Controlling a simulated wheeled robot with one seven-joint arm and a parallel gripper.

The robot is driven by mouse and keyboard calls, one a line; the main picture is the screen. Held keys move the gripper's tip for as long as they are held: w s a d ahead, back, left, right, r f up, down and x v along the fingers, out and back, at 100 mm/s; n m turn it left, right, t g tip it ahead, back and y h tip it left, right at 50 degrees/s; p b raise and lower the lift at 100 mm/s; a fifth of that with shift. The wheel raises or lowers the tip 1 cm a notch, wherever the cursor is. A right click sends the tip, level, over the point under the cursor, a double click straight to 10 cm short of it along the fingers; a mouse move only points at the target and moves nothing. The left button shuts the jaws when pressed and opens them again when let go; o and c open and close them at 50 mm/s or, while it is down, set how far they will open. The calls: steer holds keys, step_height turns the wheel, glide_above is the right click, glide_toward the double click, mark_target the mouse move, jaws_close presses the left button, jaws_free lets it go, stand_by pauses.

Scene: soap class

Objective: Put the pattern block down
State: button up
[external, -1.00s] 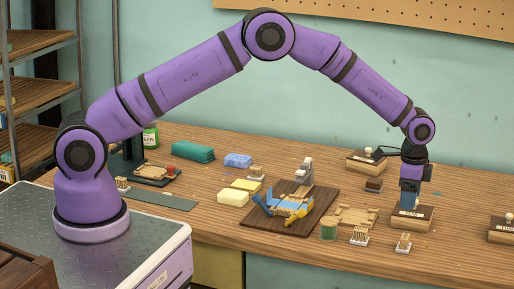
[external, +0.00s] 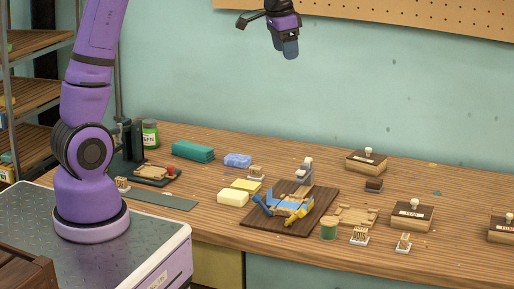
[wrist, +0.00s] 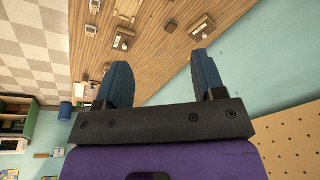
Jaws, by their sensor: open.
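One block (external: 407,216), at the front right, sits upright and flat on the wood. A second block (external: 366,163) stands behind it, and a third (external: 503,230) is at the right edge, partly cut off. Which one the task means is not clear from the labels. My gripper (external: 287,49) is high above the bench, well clear of every block. In the wrist view my gripper (wrist: 158,62) has its two blue fingers apart, with nothing between them.
A dark board (external: 262,220) holds a blue frame with a yellow tool (external: 298,214). Soap bars (external: 233,198), a green jar (external: 328,228) and small stamps (external: 359,236) stand nearby. The bench around the front-right block has some bare wood. A pegboard (external: 400,20) hangs behind.

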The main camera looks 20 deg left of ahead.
steer(key=s+a+r+n+t, duration=0.1)
steer(key=s+a+r+n, duration=0.2)
steer(key=s+a, duration=0.5)
steer(key=s+a+r+n+t, duration=0.15)
steer(key=s+a+r, duration=0.25)
steer(key=a, duration=0.8)
steer(key=s+a+f+n, duration=0.2)
steer(key=s+a, duration=0.3)
steer(key=s, duration=0.2)
steer(key=s+a+f+n+y, duration=0.1)
steer(key=s+a+f+n, duration=0.1)
steer(key=s+a, duration=0.3)
steer(key=s+n, duration=0.1)
steer(key=s, duration=0.2)
